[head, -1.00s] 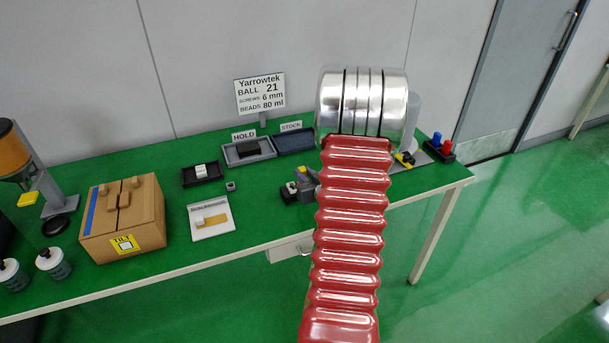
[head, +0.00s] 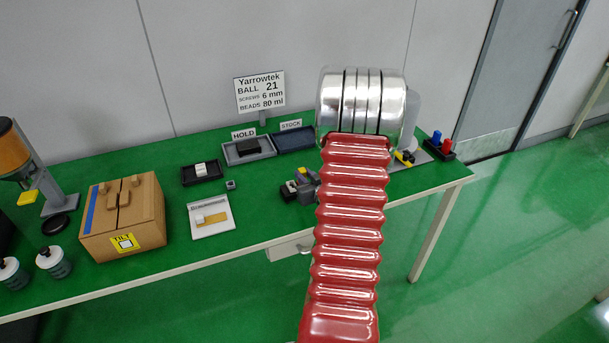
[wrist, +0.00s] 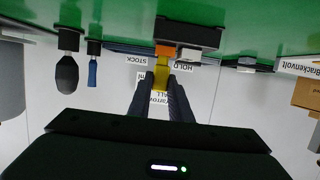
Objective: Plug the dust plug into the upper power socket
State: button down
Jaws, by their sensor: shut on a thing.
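In the wrist view, where the scene is upside down, my gripper (wrist: 163,84) has its two dark fingers closed on a yellow piece (wrist: 162,72), which looks like the dust plug. The far end of the yellow piece meets an orange part (wrist: 165,51) on a dark block (wrist: 190,33). I cannot tell whether it is inserted or only touching. A whitish part (wrist: 190,54) sits beside the orange one on the same block. Which opening is the upper power socket is not clear. In the head view, my arm hides most of this area; a small grey and dark cluster (head: 301,184) shows left of it.
The HOLD tray (head: 233,156) and STOCK tray (head: 282,145) stand behind. A cardboard box (head: 133,230), a white panel (head: 212,228) and a small dark tray (head: 190,178) are to the left. A red and blue item (head: 440,150) stands right. Bench space between is mostly clear.

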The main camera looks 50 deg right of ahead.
jog(key=shift+f, duration=0.7)
jog(key=c, duration=1.5)
grip_release()
jog(key=shift+c, duration=0.2)
jog(key=shift+s, duration=0.1)
jog(key=v, duration=1.3)
jog(key=shift+s+a, duration=0.25)
